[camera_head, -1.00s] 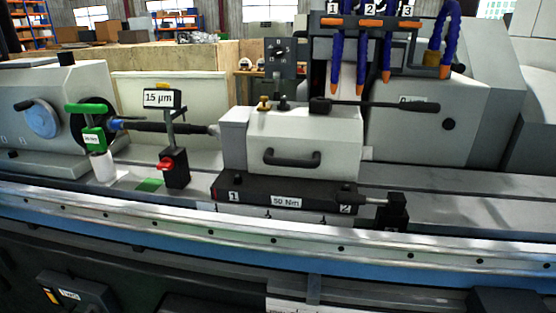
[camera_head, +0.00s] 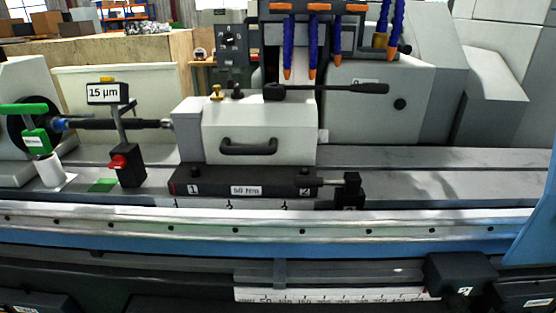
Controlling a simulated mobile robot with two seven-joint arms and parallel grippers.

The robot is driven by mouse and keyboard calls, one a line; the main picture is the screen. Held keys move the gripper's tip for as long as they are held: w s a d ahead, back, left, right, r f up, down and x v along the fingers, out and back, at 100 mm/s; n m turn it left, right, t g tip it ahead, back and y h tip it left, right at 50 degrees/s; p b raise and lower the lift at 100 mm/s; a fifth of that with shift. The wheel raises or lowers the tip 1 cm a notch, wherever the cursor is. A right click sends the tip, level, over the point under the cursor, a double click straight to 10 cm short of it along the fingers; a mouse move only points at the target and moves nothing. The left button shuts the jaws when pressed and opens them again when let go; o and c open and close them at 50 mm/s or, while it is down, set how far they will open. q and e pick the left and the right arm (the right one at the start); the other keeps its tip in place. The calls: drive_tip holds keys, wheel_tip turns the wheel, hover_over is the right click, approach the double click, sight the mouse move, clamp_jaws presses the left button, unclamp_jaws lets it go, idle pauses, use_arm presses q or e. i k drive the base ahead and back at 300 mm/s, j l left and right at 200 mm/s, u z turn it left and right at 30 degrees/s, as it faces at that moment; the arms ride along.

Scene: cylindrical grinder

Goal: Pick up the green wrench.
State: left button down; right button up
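A green T-shaped tool (camera_head: 36,138) with a small white label stands upright at the far left of the head view, above a white cylinder (camera_head: 51,170). It is the only green tool I can make out, but I cannot tell for sure that it is the wrench. Its crossbar reaches close to the picture's left edge. A flat green patch (camera_head: 103,185) lies on the machine bed to the right of the cylinder. Neither of my grippers is in view.
A black stand with a "15 µm" display (camera_head: 103,93) is right of the green tool. A grey block with a black handle (camera_head: 248,147) sits mid-bed on a black "50 Nm" base (camera_head: 246,190). Orange-tipped blue hoses (camera_head: 312,50) hang above. The bed's right (camera_head: 430,180) is clear.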

sight(37, 141)
drive_tip(key=u, duration=1.35)
drive_tip(key=i+j, duration=0.35)
drive_tip(key=i, duration=0.15)
drive_tip(key=i+j, duration=0.4)
drive_tip(key=i+l+z, duration=0.05)
drive_tip(key=i, duration=0.05)
